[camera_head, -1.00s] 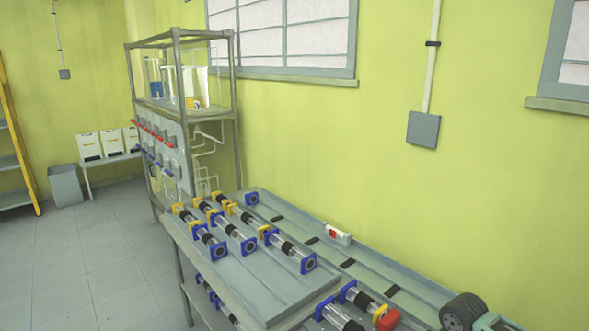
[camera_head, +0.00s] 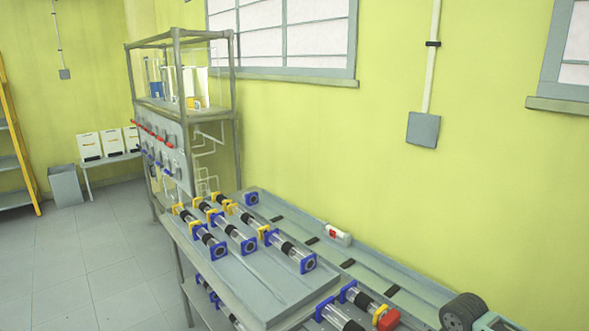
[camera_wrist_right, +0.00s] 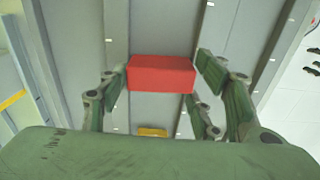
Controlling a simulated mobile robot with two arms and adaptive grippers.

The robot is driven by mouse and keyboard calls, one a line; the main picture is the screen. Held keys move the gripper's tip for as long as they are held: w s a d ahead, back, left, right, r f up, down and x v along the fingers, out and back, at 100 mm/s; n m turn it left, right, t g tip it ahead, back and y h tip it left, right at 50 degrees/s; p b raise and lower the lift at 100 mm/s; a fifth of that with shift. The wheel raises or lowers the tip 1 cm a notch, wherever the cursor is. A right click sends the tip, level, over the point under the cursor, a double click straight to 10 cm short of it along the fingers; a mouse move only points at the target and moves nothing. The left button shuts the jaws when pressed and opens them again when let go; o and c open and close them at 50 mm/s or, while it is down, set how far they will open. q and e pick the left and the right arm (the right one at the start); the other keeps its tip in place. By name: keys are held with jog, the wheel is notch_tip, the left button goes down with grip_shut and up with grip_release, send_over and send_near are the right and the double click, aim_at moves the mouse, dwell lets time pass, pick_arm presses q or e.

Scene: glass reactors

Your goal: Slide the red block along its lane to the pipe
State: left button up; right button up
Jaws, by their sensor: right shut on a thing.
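In the right wrist view, a red block (camera_wrist_right: 161,74) lies between the fingers of my right gripper (camera_wrist_right: 163,80), which is shut on it. Grey lane strips run away beyond it, and a yellow piece (camera_wrist_right: 152,132) shows nearer the palm. In the head view a red piece (camera_head: 388,320) sits at the bottom edge beside the yellow flange (camera_head: 379,313) of a glass pipe (camera_head: 362,301). I cannot tell for certain whether it is the same block. My grippers do not show in the head view.
Several glass pipes with blue and yellow flanges lie on the grey bench (camera_head: 262,288). A long grey channel (camera_head: 315,241) with dark patches runs behind them by the wall. A red-and-white device (camera_head: 337,235) stands at its far side. A tank rack (camera_head: 178,118) stands at the far end.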

jog(key=shift+w+r+p, duration=0.1)
jog(key=shift+r+p, duration=0.1)
jog(key=shift+p, duration=0.5)
dwell(1.0)
jog(key=shift+w+a+r, duration=0.1)
jog(key=shift+w+a, duration=0.25)
jog(key=shift+w, duration=0.2)
dwell(0.3)
jog(key=shift+w+a+b, duration=0.3)
jog(key=shift+w+a, duration=1)
jog(key=shift+w, duration=0.25)
dwell(0.5)
jog(key=shift+w+a+b, duration=0.8)
jog(key=shift+w+a, duration=0.65)
jog(key=shift+w, duration=0.3)
dwell(0.5)
jog(key=o, duration=1.6)
jog(key=shift+s+a, duration=0.1)
jog(key=shift+s, duration=0.15)
jog(key=shift+c, duration=0.2)
